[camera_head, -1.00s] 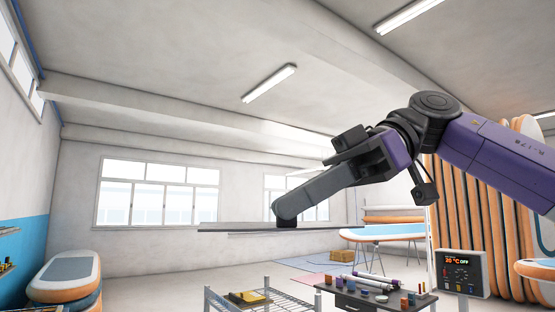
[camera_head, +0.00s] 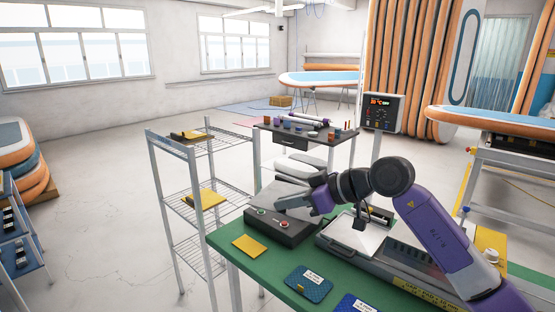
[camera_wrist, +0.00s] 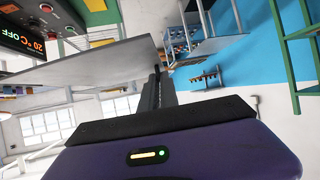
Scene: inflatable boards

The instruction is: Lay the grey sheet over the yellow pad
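A thin, flat grey sheet (camera_wrist: 95,66) extends from my gripper (camera_wrist: 156,90) in the wrist view, with its near edge between the narrow dark fingers. In the head view my gripper (camera_head: 308,200) is over the green table, beside a box with red and green buttons; the fingertips are hard to make out. Whether the grey surface there is the sheet or the box top, I cannot tell. A small yellow pad (camera_head: 251,245) lies flat and uncovered on the green table, left of my gripper and nearer the front.
The button box (camera_head: 283,228) and a machine with a light sloped top (camera_head: 352,236) crowd the green table (camera_head: 275,270). Blue pads (camera_head: 308,284) lie at its front. A wire rack (camera_head: 176,205) with more yellow pieces stands left. Open floor lies beyond.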

